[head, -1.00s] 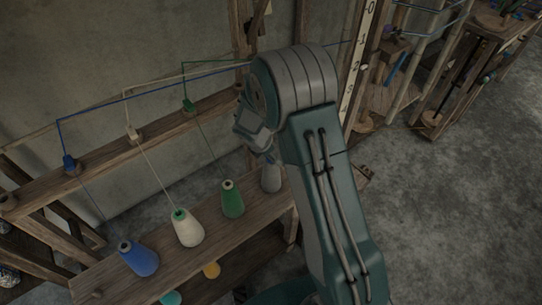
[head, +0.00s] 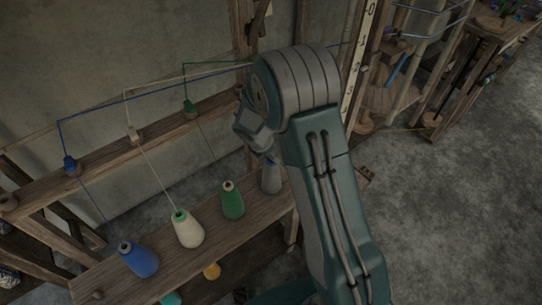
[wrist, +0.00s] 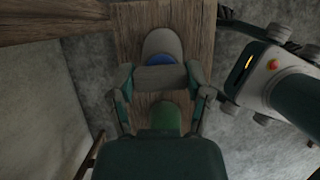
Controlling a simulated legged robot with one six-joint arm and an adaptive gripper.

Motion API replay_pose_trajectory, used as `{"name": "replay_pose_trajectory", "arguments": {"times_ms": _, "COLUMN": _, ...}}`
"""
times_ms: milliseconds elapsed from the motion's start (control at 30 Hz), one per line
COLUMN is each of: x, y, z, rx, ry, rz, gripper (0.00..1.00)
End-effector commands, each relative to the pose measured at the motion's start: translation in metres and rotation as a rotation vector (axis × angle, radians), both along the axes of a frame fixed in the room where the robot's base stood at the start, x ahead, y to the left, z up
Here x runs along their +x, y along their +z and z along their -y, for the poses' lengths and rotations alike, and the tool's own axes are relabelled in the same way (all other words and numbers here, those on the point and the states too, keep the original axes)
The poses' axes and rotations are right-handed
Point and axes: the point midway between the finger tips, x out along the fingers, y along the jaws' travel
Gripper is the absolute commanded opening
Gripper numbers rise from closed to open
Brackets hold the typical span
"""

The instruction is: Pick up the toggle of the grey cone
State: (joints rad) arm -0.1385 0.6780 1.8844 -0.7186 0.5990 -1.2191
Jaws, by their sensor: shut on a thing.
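The grey cone (head: 271,178) stands at the right end of the wooden shelf, its top partly behind my arm. In the wrist view the grey cone (wrist: 162,42) lies beyond my fingers, with a blue patch at its tip. My gripper (wrist: 162,79) is shut on a small grey block, which appears to be the toggle (wrist: 160,82), held across between the two fingers. I cannot see a thread on it clearly. In the head view my fingers and the toggle are mostly hidden by my arm.
A green cone (head: 232,200), a white cone (head: 187,228) and a blue cone (head: 138,259) stand left along the shelf (head: 205,250). Coloured threads run over a rail (head: 155,137) behind them. The loom frame (head: 357,75) rises at the right. Open floor lies lower right.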

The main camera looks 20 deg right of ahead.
Motion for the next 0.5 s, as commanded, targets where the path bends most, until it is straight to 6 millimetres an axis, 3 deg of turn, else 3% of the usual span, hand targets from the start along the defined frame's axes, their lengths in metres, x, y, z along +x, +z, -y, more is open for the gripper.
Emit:
{"name": "replay_pose_trajectory", "arguments": {"times_ms": 167, "x": 0.000, "y": 0.026, "z": 0.000, "rx": 0.001, "ry": -0.001, "rz": 0.003, "gripper": 0.45}}
{"name": "replay_pose_trajectory", "arguments": {"times_ms": 500, "x": -0.036, "y": 0.066, "z": -0.005, "rx": 0.002, "ry": 0.000, "rz": 0.002, "gripper": 0.45}}
